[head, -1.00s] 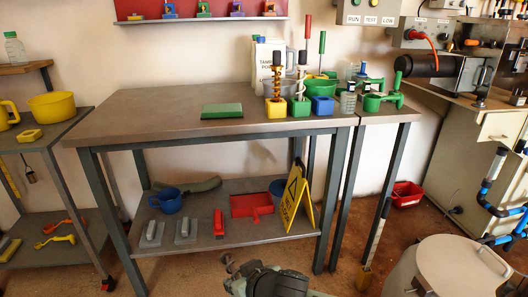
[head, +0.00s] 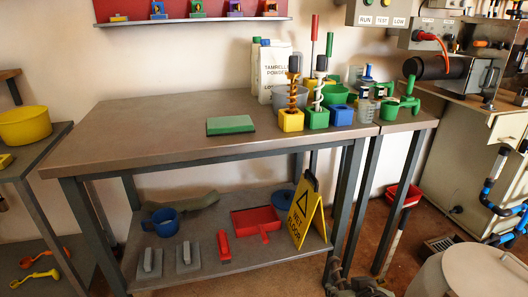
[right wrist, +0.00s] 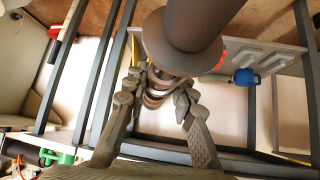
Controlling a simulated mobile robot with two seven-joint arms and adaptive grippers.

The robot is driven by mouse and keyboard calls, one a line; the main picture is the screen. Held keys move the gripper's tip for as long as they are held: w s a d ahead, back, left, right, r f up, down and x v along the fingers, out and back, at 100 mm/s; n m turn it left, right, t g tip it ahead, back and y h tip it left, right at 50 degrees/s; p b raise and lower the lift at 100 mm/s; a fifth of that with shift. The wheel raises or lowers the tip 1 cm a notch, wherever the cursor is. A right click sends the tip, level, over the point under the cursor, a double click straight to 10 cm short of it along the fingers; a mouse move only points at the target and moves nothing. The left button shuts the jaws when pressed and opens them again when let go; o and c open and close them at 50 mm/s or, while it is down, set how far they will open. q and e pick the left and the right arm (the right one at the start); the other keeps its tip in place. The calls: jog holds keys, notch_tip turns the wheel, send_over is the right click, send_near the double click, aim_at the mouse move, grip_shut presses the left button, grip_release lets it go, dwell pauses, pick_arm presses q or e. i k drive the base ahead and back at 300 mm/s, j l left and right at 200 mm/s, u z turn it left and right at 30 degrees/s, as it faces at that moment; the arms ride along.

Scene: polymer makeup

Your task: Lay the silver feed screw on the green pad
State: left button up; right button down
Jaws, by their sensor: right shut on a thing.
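The silver feed screw (head: 319,93) stands upright in a green block (head: 316,119) on the grey table, its dark handle at the top. The green pad (head: 231,125) lies bare near the table's front edge, left of the blocks. My right gripper (head: 338,275) is low at the bottom of the head view, in front of the table and well below its top. In the right wrist view its fingers (right wrist: 157,88) are shut on a dark flanged cylinder (right wrist: 192,22) with a ribbed part between them. What this thing is, I cannot tell. My left gripper is out of view.
A gold screw (head: 293,93) stands in a yellow block (head: 291,120); a blue block (head: 341,115) is at the right. The tabletop left of the pad is clear. A yellow wet-floor sign (head: 306,212) leans at the lower shelf.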

aim_at(239, 122)
jog(key=i+j+z, duration=0.15)
jog(key=j+z, duration=0.25)
jog(key=i+j+z, duration=0.15)
jog(key=j+z, duration=0.25)
